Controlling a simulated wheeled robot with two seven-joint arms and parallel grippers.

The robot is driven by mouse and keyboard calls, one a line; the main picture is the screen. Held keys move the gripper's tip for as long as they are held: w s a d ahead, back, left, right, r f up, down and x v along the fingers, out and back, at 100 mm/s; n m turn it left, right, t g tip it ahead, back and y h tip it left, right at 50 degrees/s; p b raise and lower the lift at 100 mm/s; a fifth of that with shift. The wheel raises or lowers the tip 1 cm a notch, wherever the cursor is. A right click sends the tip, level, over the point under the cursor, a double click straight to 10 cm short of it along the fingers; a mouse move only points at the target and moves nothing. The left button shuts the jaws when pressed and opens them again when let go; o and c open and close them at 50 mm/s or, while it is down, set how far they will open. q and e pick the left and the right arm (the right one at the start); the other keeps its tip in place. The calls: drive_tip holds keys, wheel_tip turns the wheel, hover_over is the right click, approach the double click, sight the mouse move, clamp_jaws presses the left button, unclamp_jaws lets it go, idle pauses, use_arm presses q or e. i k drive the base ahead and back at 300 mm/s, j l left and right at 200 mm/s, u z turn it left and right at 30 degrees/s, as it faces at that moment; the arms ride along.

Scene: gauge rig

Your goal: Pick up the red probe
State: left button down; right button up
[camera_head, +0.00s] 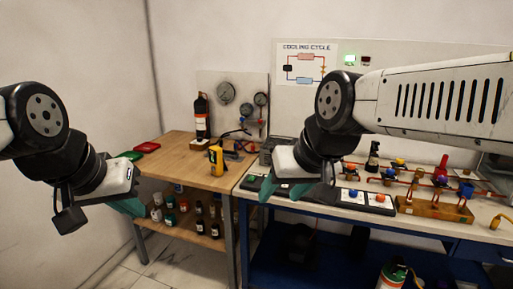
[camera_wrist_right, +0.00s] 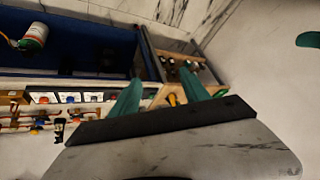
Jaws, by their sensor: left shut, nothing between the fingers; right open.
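I cannot make out the red probe for certain in either view. A yellow meter (camera_head: 216,159) stands on the wooden table (camera_head: 190,168), with small dark and orange items behind it. A flat red item (camera_head: 147,147) lies at that table's left back edge beside a flat green one (camera_head: 131,155); neither clearly looks like a probe. My left gripper (camera_head: 130,206) is shut and empty, left of the wooden table's front. My right gripper (camera_head: 284,190) is open and empty, at the left end of the bench; its fingers (camera_wrist_right: 163,92) also show in the right wrist view.
The blue bench (camera_head: 350,216) at right carries switch boxes (camera_head: 364,201), red pipework with valves, and a red bottle (camera_head: 440,167). A dark bottle (camera_head: 201,117) and gauges (camera_head: 226,92) stand at the wooden table's back. Several bottles fill its lower shelf (camera_head: 180,222). The wooden table's front is clear.

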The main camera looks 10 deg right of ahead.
sight(445, 159)
drive_tip(key=z, duration=0.9)
drive_tip(key=i+l+z, duration=0.1)
drive_tip(key=i+z, duration=0.45)
drive_tip(key=z, duration=0.2)
drive_tip(key=i+z, duration=0.35)
drive_tip(key=i, duration=0.25)
drive_tip(key=i+l+u, duration=0.15)
drive_tip(key=u, duration=0.2)
drive_tip(key=i+l+u, duration=0.55)
drive_tip(key=u, duration=0.2)
